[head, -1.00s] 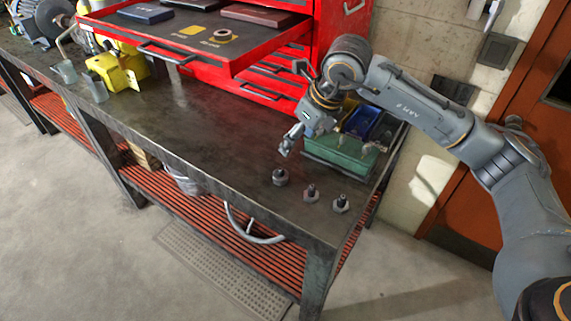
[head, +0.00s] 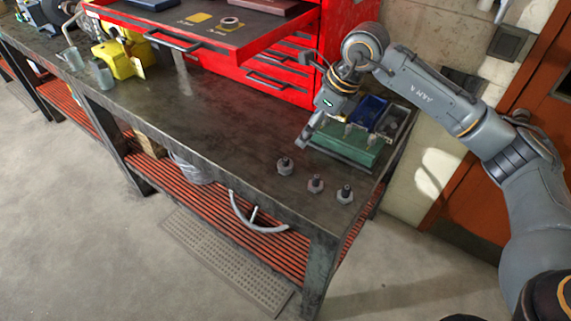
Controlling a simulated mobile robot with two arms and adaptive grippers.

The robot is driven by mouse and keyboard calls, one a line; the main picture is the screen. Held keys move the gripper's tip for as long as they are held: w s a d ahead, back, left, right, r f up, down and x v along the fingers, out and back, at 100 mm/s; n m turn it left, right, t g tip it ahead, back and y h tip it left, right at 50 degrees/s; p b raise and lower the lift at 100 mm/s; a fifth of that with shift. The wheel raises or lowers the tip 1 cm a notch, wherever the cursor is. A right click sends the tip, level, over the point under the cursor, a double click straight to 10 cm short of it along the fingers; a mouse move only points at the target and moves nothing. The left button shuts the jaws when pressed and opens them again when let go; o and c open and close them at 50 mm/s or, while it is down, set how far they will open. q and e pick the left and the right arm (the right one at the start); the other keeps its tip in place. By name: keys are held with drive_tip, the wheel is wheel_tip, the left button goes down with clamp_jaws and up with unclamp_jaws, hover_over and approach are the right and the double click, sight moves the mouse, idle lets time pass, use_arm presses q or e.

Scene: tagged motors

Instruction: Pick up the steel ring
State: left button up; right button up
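A small steel ring (head: 231,22) lies in the open red drawer (head: 217,47), on or beside a yellow tag patch at the drawer's right side. My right gripper (head: 305,139) points down over the bench, near the left edge of the green tray. It is well to the right of and nearer than the ring. Nothing clearly shows in it, and its fingers are too small to tell whether they are open. My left gripper is not in view.
Several small parts stand in a green tray (head: 345,153), with a blue bin (head: 370,111) behind it. Three dark knobbed parts, one here (head: 285,166), stand near the bench's front edge. The bench's middle (head: 215,115) is clear. A yellow block (head: 118,60) sits at left.

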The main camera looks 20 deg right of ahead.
drive_tip(key=n+p, duration=0.1)
drive_tip(key=p, duration=0.1)
hover_over(288, 160)
drive_tip(key=s+d, duration=0.2)
drive_tip(key=f, duration=0.7)
drive_tip(key=shift+w+f, duration=0.25)
drive_tip(key=shift+f, duration=0.15)
drive_tip(key=shift+w+a+f+p, duration=0.1)
drive_tip(key=shift+a+f+p, duration=0.2)
drive_tip(key=shift+f+p, duration=0.25)
drive_tip(key=p+x, duration=0.1)
drive_tip(key=x, duration=0.2)
drive_tip(key=shift+w+a+f, duration=0.1)
drive_tip(key=shift+a+f, duration=0.05)
drive_tip(key=shift+f, duration=0.1)
drive_tip(key=shift+w+f, duration=0.1)
drive_tip(key=shift+f, duration=0.25)
drive_tip(key=c, duration=1.2)
drive_tip(key=shift+r, duration=0.1)
